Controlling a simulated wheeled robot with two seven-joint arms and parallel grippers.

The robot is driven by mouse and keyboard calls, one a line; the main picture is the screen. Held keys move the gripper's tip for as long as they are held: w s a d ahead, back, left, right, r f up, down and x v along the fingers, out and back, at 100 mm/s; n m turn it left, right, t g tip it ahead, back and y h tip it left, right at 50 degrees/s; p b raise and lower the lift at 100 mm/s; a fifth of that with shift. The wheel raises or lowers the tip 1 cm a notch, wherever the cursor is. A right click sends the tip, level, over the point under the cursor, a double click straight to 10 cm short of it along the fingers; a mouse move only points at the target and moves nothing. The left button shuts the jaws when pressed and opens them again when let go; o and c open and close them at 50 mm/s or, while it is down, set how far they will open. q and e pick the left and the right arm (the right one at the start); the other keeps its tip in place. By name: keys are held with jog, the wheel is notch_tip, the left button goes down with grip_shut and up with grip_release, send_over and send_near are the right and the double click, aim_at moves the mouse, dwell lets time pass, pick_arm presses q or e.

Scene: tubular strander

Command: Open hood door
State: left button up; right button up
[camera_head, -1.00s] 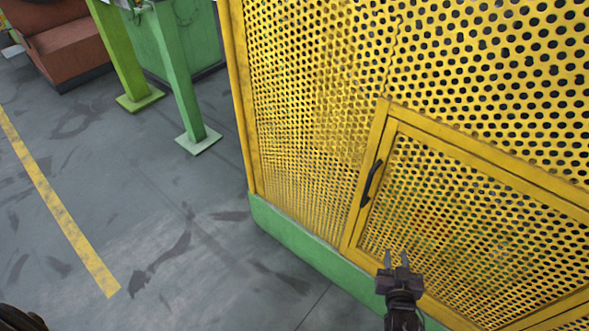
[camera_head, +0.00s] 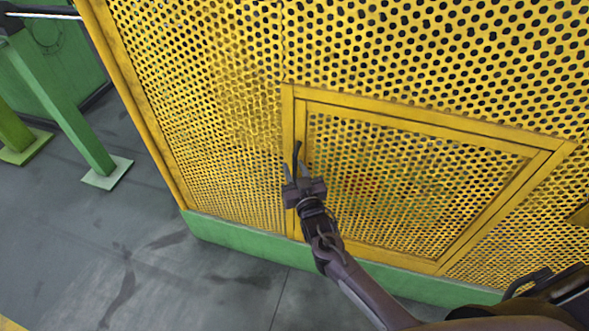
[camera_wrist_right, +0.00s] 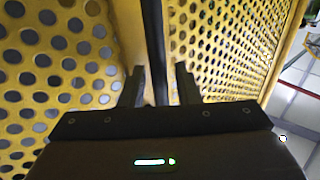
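The hood door (camera_head: 420,185) is a yellow perforated panel in a yellow frame, set in the larger yellow perforated hood wall; it looks shut. Its dark upright handle (camera_head: 296,153) is on the door's left edge, partly hidden by my right gripper (camera_head: 295,172). The right gripper is at the handle with its fingers apart. In the right wrist view the dark handle bar (camera_wrist_right: 154,50) runs between the two open fingers (camera_wrist_right: 159,88), with gaps visible on both sides. My left gripper is not in view.
A green base (camera_head: 240,242) runs along the foot of the hood. Green posts (camera_head: 75,115) stand on the floor at the left. The grey floor (camera_head: 150,270) in front of the hood is clear.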

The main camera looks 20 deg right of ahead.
grip_shut()
dwell(0.3)
